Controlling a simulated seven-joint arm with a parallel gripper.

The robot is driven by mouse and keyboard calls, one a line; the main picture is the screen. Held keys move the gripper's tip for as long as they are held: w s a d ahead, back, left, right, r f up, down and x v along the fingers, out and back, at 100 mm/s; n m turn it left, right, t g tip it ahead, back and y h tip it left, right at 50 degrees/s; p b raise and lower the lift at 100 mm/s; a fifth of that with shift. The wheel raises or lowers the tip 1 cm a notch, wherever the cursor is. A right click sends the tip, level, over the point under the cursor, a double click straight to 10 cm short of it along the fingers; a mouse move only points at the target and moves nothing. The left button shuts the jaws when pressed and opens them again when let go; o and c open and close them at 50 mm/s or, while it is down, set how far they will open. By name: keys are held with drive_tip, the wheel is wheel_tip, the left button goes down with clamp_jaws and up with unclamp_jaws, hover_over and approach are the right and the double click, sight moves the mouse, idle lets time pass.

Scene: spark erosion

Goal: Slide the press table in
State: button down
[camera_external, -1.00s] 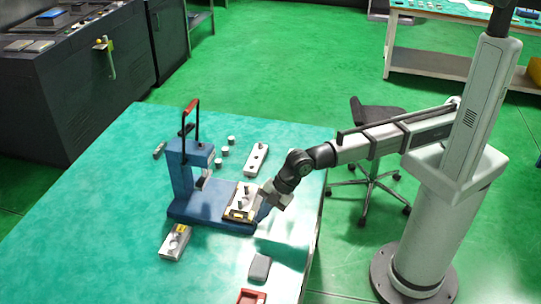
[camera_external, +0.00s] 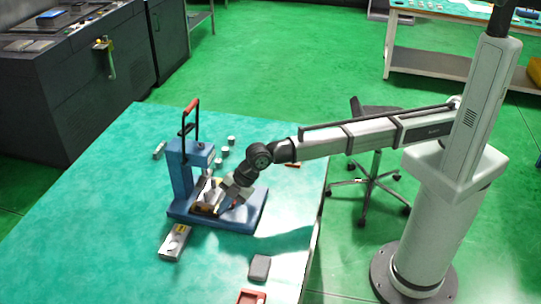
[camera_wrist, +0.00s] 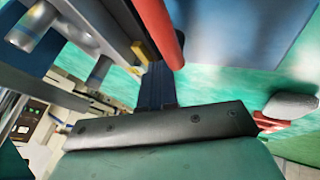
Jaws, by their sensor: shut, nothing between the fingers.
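The blue press (camera_external: 188,170) with a raised red-gripped lever stands on the teal table. Its press table (camera_external: 204,204), a tan plate, sits on the blue base (camera_external: 245,218) close to the column, around below the press head. My gripper (camera_external: 224,206) is shut and empty, low at the right side of the plate, and hides part of it. I cannot tell whether they touch. In the wrist view a dark bar and a red piece fill the middle, and grey cylinders show at upper left; I cannot tell the plate clearly there.
A metal block (camera_external: 175,242) lies left in front of the base. A grey block (camera_external: 260,268) and a red tray (camera_external: 251,297) lie near the front. Several small cylinders (camera_external: 225,153) stand behind the press. The right part of the base is bare.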

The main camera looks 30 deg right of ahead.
drive_tip(key=shift+w+a, duration=0.75)
drive_tip(key=shift+w, duration=0.1)
drive_tip(key=s+d, duration=0.3)
drive_tip(key=v, duration=1)
drive_tip(key=shift+s, duration=0.15)
